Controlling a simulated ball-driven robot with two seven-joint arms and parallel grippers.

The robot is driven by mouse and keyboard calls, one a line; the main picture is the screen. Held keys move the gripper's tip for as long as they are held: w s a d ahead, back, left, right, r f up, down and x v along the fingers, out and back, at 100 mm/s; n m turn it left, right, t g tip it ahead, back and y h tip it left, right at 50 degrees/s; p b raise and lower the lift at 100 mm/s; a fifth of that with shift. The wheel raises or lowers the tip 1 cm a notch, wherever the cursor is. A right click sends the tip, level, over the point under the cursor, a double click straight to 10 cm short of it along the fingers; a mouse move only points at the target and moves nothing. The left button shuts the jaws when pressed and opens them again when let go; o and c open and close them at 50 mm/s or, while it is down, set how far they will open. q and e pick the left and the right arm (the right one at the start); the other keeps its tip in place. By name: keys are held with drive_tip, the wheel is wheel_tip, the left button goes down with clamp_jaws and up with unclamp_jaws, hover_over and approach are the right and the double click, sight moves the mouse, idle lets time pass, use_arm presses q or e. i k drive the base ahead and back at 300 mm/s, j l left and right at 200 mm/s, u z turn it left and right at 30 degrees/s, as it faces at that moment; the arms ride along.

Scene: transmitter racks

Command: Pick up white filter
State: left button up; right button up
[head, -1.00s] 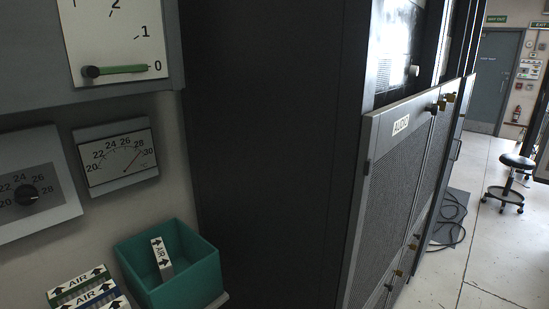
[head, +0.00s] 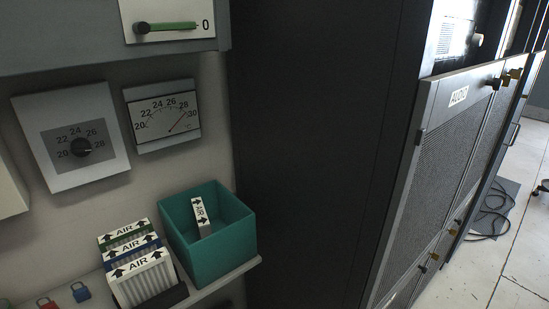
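A white filter (head: 143,283) with a pleated face and an "AIR" label with arrows stands at the front of a short row, in a dark holder (head: 172,297) on a shelf. Right behind it are a blue-edged filter (head: 132,249) and a green-edged filter (head: 124,232), also labelled "AIR". Another filter (head: 203,217) with an "AIR" label leans inside a teal bin (head: 222,253) to the right; its lower part is hidden by the bin wall. Neither of my grippers is in view.
The shelf (head: 240,268) carries the holder and bin. Red (head: 47,303) and blue (head: 81,292) padlocks are at lower left. A dial thermostat (head: 72,137) and thermometer (head: 163,117) hang above. A dark cabinet (head: 310,150) and open mesh door (head: 455,165) stand right.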

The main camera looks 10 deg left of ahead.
sight(132, 284)
drive_tip(key=u, duration=3.05)
drive_tip(key=z, duration=1.7)
drive_tip(key=i+j, duration=0.1)
drive_tip(key=j, duration=0.55)
drive_tip(key=i, duration=0.05)
